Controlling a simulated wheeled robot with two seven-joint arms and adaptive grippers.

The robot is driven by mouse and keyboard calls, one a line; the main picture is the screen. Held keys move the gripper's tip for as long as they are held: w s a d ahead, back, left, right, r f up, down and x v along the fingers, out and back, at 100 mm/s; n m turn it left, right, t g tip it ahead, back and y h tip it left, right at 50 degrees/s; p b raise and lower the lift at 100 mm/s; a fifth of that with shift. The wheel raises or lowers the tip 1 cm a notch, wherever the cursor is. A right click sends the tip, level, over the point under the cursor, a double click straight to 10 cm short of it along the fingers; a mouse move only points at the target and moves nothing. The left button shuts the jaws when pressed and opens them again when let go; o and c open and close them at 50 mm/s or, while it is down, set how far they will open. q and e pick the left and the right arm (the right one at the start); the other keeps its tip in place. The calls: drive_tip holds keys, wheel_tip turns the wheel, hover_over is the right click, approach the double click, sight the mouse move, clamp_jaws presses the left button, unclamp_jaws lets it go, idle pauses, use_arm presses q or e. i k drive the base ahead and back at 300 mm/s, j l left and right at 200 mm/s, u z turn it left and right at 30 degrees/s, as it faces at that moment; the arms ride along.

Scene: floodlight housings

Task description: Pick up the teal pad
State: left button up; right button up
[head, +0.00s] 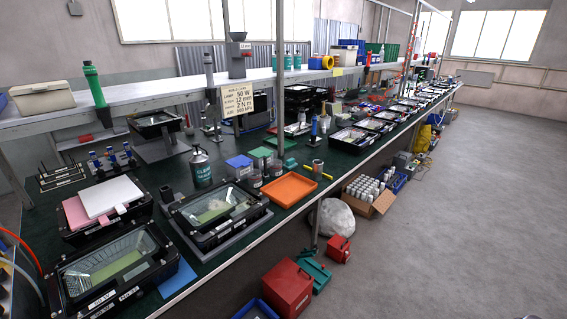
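I cannot tell for certain which item is the teal pad. On the floor below the bench lies a teal-green object (314,272), beside a red box. Neither of my grippers shows in the head view.
A red box (287,287) sits on the floor; the right floor is clear.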

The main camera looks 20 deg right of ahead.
sight(289, 164)
drive_tip(key=i+l+u, duration=0.25)
drive_tip(key=l, duration=0.35)
drive_tip(key=l+u, duration=0.2)
drive_tip(key=l, duration=0.4)
drive_tip(key=l+u, duration=0.25)
drive_tip(key=l, duration=0.35)
drive_tip(key=l+u, duration=0.2)
drive_tip(key=l, duration=0.45)
drive_tip(key=l+u, duration=0.25)
drive_tip(key=l, duration=0.4)
drive_tip(key=k+l+u, duration=0.2)
drive_tip(key=l, duration=0.4)
drive_tip(key=l+u, duration=0.25)
drive_tip(key=l, duration=0.4)
